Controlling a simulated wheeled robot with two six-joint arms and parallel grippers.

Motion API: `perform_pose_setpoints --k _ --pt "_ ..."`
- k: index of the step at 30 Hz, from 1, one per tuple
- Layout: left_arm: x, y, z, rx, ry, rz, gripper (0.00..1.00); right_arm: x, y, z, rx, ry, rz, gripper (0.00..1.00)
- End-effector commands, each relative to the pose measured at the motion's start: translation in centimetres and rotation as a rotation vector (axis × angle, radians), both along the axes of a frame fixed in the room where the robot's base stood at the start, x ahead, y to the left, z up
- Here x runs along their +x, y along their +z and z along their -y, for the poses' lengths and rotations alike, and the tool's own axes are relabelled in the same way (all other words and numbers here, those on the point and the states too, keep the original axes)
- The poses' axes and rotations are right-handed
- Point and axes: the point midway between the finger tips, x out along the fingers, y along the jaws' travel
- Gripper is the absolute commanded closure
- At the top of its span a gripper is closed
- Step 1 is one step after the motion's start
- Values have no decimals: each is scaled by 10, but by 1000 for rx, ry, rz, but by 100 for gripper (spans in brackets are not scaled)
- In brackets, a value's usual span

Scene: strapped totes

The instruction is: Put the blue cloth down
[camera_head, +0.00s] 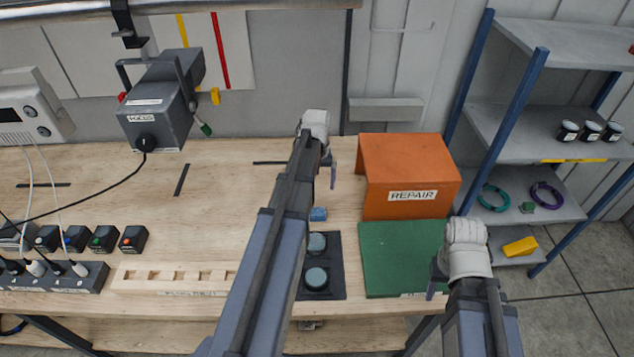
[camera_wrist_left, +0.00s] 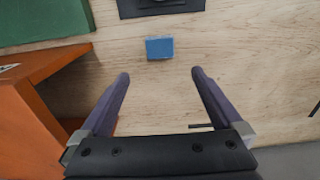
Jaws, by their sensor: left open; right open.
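The blue cloth (camera_head: 318,214) is a small folded-looking block lying on the wooden bench, just behind a black tray with two round grey-green pieces. In the left wrist view the cloth (camera_wrist_left: 160,47) lies flat on the wood, ahead of the fingertips and apart from them. My left gripper (camera_head: 332,174) is over the bench behind the cloth; in its wrist view (camera_wrist_left: 160,73) the two fingers are spread with nothing between them. My right gripper (camera_head: 436,278) is near the front right corner of the green mat, open; its fingers are partly hidden.
An orange box marked REPAIR (camera_head: 410,180) stands right of my left gripper. The green mat (camera_head: 400,255) lies before it. The black tray (camera_head: 335,270) is partly behind my left arm. A grey device (camera_head: 160,105) hangs at the back left. Open wood lies left of my left arm.

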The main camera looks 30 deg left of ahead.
Motion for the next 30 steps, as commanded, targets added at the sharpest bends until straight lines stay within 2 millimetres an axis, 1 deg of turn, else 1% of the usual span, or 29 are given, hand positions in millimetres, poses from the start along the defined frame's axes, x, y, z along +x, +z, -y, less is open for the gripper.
perform_pose_setpoints --k 6,8,9,11,14,15,17,18,20,21,24,25,27,30 --pt "0 -1 0 0 -1 0 0 0 0 0 0 0 0 50" --pt "-1 -1 7 0 -13 -1 0 0 0 0 0 0 0 50" --pt "-3 -1 16 2 -31 -3 0 0 0 0 0 0 0 50" --pt "-9 -1 40 5 -80 -8 0 0 0 0 0 0 0 50" --pt "-26 0 98 16 -211 -20 0 0 0 0 0 0 0 50" --pt "-37 0 124 22 -275 -26 0 0 0 0 0 0 0 50" --pt "-54 0 162 32 -372 -35 0 0 0 0 0 0 0 50" --pt "-66 0 184 38 -435 -41 0 0 0 0 0 0 0 50" --pt "-86 0 215 47 -526 -49 0 0 0 0 0 0 0 50" --pt "-98 0 232 55 -582 -53 0 0 0 0 0 0 0 50" --pt "-127 0 266 68 -705 -63 0 0 0 0 0 0 0 50" --pt "-135 0 274 72 -734 -65 0 0 0 0 0 0 0 50" --pt "-149 1 288 80 -794 -70 0 0 0 0 0 0 0 50" --pt "-163 1 301 88 -848 -74 0 0 0 0 0 0 0 50"
